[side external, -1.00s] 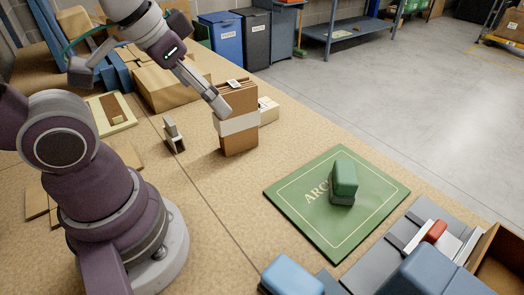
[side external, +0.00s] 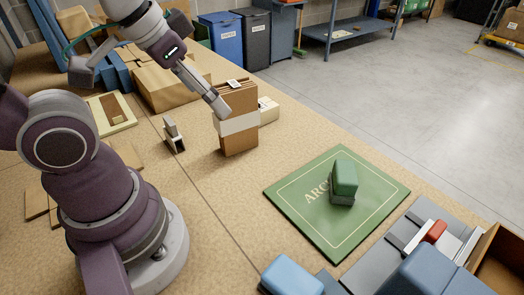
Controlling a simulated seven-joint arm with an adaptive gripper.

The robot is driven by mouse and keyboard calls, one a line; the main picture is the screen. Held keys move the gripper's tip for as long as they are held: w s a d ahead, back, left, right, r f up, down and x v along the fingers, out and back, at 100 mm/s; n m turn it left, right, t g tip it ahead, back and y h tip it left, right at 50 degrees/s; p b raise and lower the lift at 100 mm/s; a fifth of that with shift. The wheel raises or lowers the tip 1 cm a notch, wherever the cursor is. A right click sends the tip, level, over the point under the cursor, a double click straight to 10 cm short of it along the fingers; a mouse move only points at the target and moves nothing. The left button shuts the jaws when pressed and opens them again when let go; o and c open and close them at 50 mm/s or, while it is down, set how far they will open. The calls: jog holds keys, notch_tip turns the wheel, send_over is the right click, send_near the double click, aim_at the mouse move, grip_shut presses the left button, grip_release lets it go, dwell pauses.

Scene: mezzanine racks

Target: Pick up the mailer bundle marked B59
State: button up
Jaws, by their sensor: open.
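A brown mailer bundle (side external: 238,139) with a white band around it stands upright on the tan worktop. A small white label with dark marks shows on its top, too small to read, so I cannot tell whether it says B59. My gripper (side external: 221,109) is at the upper left side of the bundle, pointing down and to the right. Its fingertips overlap the bundle's edge in this view; whether they touch it I cannot tell. The jaws are open and hold nothing that I can see.
A small pale box (side external: 268,110) stands just behind the bundle. A small grey holder (side external: 173,136) stands to its left. A green mat (side external: 290,195) with a green block (side external: 343,178) lies to the right. The worktop between bundle and mat is clear.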

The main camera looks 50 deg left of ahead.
jog(key=m+g, duration=0.1)
send_near(239, 100)
jog(key=a, duration=0.1)
jog(key=w+a+f, duration=0.1)
jog(key=shift+a+f+h, duration=0.15)
jog(key=shift+a+h, duration=0.15)
jog(key=shift+m, duration=0.3)
jog(key=x, duration=1)
jog(key=shift+w+f, duration=0.15)
jog(key=shift+f, duration=0.05)
jog(key=shift+c, duration=0.4)
jog(key=c, duration=1)
jog(key=shift+r, duration=0.15)
jog(key=shift+c, duration=0.2)
